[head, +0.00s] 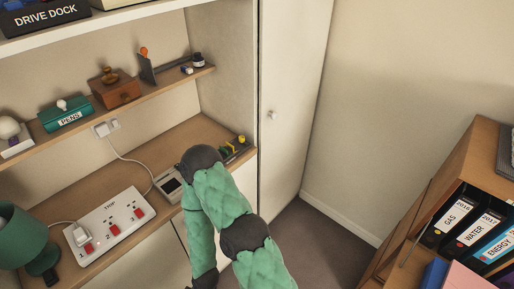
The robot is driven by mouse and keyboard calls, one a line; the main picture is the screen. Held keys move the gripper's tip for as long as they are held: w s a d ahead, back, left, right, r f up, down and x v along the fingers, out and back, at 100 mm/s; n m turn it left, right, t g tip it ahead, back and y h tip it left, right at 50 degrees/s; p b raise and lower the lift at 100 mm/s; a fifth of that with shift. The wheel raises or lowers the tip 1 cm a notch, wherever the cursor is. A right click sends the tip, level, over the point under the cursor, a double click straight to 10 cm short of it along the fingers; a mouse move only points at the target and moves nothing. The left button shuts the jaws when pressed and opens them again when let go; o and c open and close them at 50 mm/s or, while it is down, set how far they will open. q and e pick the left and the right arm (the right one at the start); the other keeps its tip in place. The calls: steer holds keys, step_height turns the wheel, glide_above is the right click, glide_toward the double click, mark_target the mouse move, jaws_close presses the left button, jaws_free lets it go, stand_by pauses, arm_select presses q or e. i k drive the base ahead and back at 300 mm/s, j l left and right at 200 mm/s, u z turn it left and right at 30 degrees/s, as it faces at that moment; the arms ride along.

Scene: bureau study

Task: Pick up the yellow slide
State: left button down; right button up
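A small dark rack (236,157) sits at the right end of the wooden desk, beside the tall white cabinet. Small coloured pieces stand in it, among them a yellow one (241,139), which may be the yellow slide, with green and more yellow beside it. They are too small to tell apart well. One of my arms, green with dark joints, rises from the bottom and bends just left of the rack, hiding part of the desk. Neither gripper's fingers show in the head view.
A small grey device (169,184) and a white switch panel (108,226) lie on the desk left of my arm. A green lamp (22,238) stands at far left. A shelf (140,101) runs above. A binder case (440,205) stands at right, with free floor between.

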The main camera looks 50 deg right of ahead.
mark_target(229, 146)
steer(key=z, duration=1.6)
